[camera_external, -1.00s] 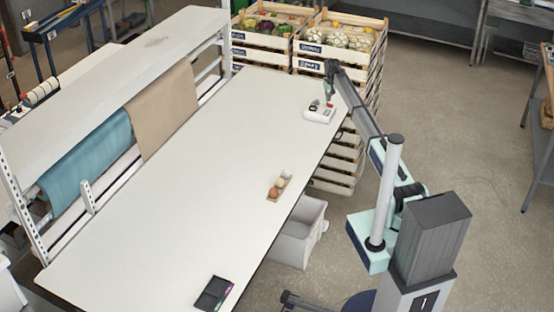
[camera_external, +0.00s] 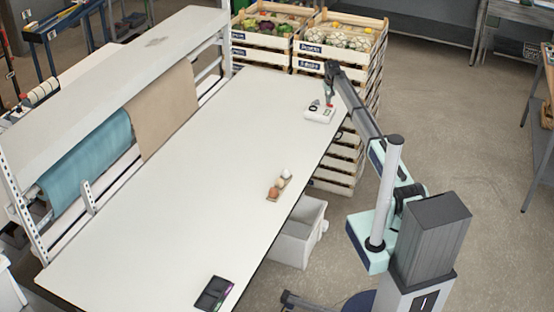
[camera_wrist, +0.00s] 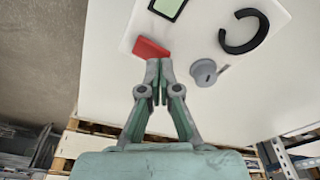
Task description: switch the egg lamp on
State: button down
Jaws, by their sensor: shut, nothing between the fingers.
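The egg lamp (camera_external: 318,116) is a small white box near the far right edge of the white table. In the wrist view its white top (camera_wrist: 205,22) carries a red switch (camera_wrist: 151,48), a grey knob (camera_wrist: 204,72), a dark open ring (camera_wrist: 246,32) and a dark-framed pale green panel (camera_wrist: 168,7). My gripper (camera_wrist: 158,66) is shut and empty, with its fingertips at the lower edge of the red switch. I cannot tell whether they touch it. In the external view my gripper (camera_external: 329,98) is over the lamp.
Several eggs (camera_external: 279,186) sit on a small brown holder by the table's right edge. A dark tray (camera_external: 213,293) lies at the near end. Stacked wooden crates (camera_external: 340,63) stand beyond the table. A grey bin (camera_external: 298,240) stands beside it. The table's middle is clear.

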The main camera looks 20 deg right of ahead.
jog(key=shift+s+f, duration=0.1)
jog(key=shift+f, duration=0.6)
dwell(0.4)
jog(key=shift+r, duration=0.1)
jog(key=shift+r+p, duration=1.45)
jog(key=shift+r, duration=1.95)
